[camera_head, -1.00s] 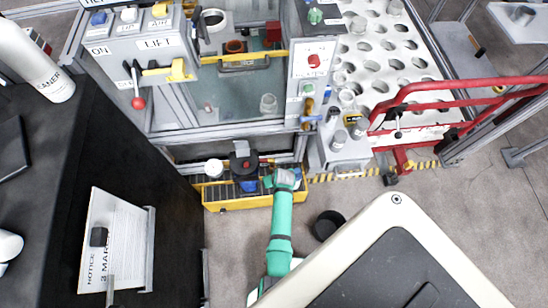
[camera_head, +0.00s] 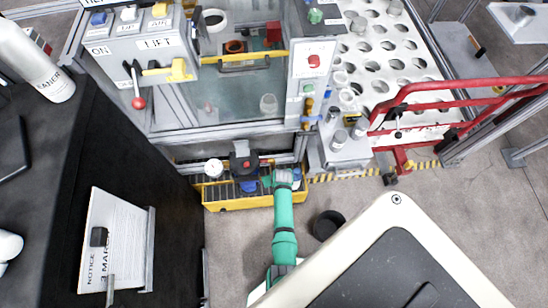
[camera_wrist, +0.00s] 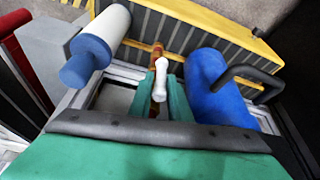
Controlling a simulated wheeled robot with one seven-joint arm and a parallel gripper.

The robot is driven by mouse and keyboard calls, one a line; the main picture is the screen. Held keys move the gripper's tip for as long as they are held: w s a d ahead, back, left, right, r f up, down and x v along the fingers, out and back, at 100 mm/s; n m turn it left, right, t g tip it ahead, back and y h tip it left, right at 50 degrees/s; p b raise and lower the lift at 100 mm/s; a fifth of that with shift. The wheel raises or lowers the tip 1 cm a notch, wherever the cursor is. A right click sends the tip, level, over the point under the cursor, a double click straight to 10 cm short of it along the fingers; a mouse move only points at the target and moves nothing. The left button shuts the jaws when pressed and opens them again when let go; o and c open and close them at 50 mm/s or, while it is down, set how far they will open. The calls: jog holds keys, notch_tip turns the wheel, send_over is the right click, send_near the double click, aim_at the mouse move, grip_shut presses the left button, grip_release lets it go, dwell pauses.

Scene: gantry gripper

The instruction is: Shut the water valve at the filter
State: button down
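In the wrist view a small white lever (camera_wrist: 161,72) sits on a brass pipe fitting (camera_wrist: 157,50). My gripper (camera_wrist: 160,92) has one green finger on each side of the lever, with a visible gap between them; contact cannot be made out. A blue cylinder (camera_wrist: 208,80), probably the filter body, lies just right of the fingers. A blue and white cylinder (camera_wrist: 97,45) is on the left. In the head view my gripper (camera_head: 268,181) reaches over the yellow tray beside a blue part (camera_head: 249,186) under a black cap (camera_head: 243,162). The lever is too small to tell there.
The yellow-edged grated tray (camera_head: 225,205) lies below the fittings. A round white gauge (camera_head: 213,168) stands left of the black cap. A bent black handle (camera_wrist: 245,75) rises close by on the right. A black bucket (camera_head: 328,225) stands on the floor.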

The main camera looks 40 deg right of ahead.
jog(key=shift+d+y, duration=0.15)
jog(key=shift+y, duration=0.15)
jog(key=t+y, duration=0.1)
jog(key=m+t+y, duration=0.1)
jog(key=shift+s+d+y, duration=0.15)
jog(key=shift+d+y, duration=0.15)
jog(key=shift+y, duration=0.1)
jog(key=shift+s+d+f+t+y, duration=0.1)
jog(key=shift+d+f+t+y, duration=0.05)
jog(key=shift+t+y, duration=0.85)
jog(key=shift+m, duration=0.3)
jog(key=c, duration=1.8)
grip_release()
jog(key=shift+o, duration=0.2)
jog(key=shift+s, duration=0.1)
jog(key=v, duration=1)
jog(key=shift+s+d, duration=0.25)
jog(key=shift+d, duration=0.05)
